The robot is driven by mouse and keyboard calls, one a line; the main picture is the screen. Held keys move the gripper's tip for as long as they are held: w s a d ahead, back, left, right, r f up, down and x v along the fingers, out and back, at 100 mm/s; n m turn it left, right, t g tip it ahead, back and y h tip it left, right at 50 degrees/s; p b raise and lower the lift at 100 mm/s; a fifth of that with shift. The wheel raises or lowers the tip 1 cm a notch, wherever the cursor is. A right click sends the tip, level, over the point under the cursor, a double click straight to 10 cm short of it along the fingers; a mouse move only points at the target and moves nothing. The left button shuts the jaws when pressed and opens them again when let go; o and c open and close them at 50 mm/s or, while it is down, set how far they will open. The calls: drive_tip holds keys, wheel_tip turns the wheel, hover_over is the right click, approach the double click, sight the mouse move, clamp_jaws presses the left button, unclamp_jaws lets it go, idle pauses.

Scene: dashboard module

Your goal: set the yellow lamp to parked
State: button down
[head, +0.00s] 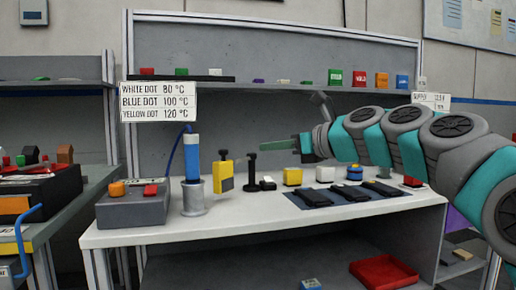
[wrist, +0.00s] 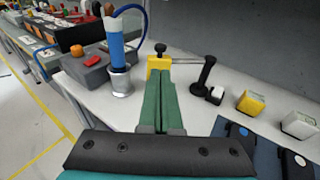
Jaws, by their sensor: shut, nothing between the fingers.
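A yellow block with a black knob on top (head: 223,174) stands on the white bench; it is the nearest thing to a yellow lamp that I can pick out, and I cannot tell its setting. It also shows in the wrist view (wrist: 160,63), partly hidden behind my green fingers. A thin grey rod shows beside it, toward a black post (wrist: 205,73). My gripper (head: 265,146) is shut and empty, raised above the bench, to the right of the yellow block in the head view. In the wrist view its closed fingertips (wrist: 159,76) overlap the block's lower part; contact is unclear.
A blue-and-white cylinder in a metal cup (head: 193,166) and a grey box with orange and red buttons (head: 133,205) stand left. A yellow-topped cube (head: 293,176) and a dark mat (head: 313,201) with black parts lie right. A shelf (head: 280,87) runs behind.

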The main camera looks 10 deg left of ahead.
sight(225, 151)
drive_tip(key=x, duration=1.1)
drive_tip(key=shift+w+a+f, duration=0.1)
drive_tip(key=shift+a+f, duration=0.05)
drive_tip(key=shift+f, duration=0.05)
drive_tip(key=shift+w+a, duration=0.3)
drive_tip(key=shift+a, duration=0.25)
drive_tip(key=shift+s+a, duration=0.1)
